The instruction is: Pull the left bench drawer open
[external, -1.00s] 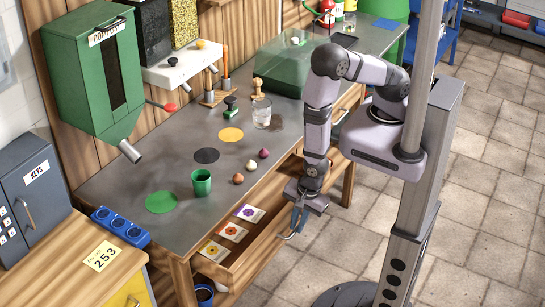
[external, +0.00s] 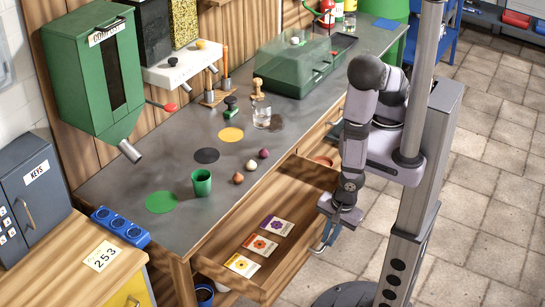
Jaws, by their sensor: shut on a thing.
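The left bench drawer (external: 254,284) stands pulled well out from under the grey bench top (external: 190,226). The handle itself is mostly hidden by the fingers.
On the bench stand a green cup (external: 202,182), a glass jar (external: 262,114), several small bulbs (external: 251,166) and a green clear-lidded box (external: 300,68). A blue pot (external: 204,294) sits below the bench. Tiled floor in front of the drawer is clear.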

